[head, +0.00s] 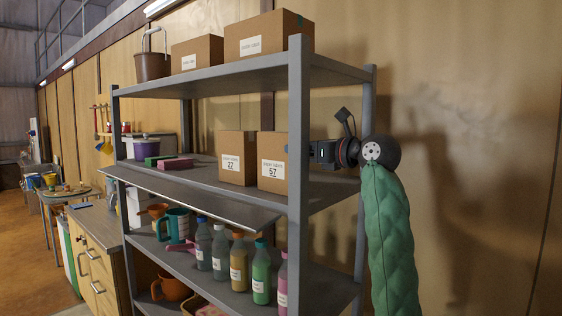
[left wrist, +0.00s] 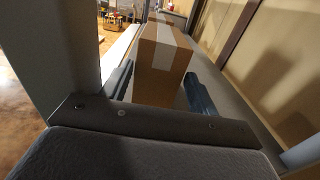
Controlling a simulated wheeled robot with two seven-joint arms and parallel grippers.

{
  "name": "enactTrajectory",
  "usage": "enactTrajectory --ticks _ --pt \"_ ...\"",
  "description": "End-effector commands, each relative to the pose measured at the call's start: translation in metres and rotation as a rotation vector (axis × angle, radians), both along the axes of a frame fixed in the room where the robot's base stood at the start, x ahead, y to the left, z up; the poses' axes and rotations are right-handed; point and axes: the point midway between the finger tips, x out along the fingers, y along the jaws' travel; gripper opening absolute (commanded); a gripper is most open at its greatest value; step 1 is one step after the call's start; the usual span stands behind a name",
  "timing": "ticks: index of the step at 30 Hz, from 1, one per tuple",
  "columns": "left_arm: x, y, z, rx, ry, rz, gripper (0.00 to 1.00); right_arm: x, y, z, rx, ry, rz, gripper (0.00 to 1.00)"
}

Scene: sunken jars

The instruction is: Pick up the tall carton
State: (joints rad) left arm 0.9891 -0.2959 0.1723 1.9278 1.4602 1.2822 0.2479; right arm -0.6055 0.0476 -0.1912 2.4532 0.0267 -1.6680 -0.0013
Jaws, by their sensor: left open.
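Two brown cartons with white labels stand upright side by side on the middle shelf: one marked 27 (head: 232,146) and one marked 57 (head: 272,146). My left gripper (head: 324,152) reaches in from the shelf's right end, behind the front post, close to the 57 carton; its fingertips are hidden in the head view. In the left wrist view, a carton (left wrist: 163,58) with a pale tape strip stands ahead between the two open fingers (left wrist: 160,84), with a gap visible on the right. I cannot tell how deep the fingers reach around it. My right gripper is not in view.
The grey front post (head: 298,130) stands close to my gripper. The upper shelf (head: 215,80) hangs overhead, holding two more cartons and a bucket (head: 152,66). Bottles (head: 238,265) stand below. A pink block (head: 175,163) lies left of the cartons. The wall is behind.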

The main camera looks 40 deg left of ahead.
Motion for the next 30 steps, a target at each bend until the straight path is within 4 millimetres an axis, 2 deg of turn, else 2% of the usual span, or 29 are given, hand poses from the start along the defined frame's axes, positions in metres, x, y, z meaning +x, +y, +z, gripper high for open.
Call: enactTrajectory --ticks 2,9,12,22,30 --pt "0.0 0.0 0.0 0.0 0.0 0.0 0.6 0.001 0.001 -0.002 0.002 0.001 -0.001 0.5" --pt "0.0 0.0 -0.001 0.0 0.0 0.001 0.15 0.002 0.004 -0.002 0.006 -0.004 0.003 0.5" --pt "0.0 0.0 -0.001 -0.001 0.0 0.001 0.0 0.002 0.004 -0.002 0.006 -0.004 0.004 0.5" --pt "0.0 -0.001 0.002 -0.001 0.0 0.001 0.0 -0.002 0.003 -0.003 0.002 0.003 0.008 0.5" --pt "0.001 -0.008 0.028 0.0 -0.003 0.005 0.0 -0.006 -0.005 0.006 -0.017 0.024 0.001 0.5"
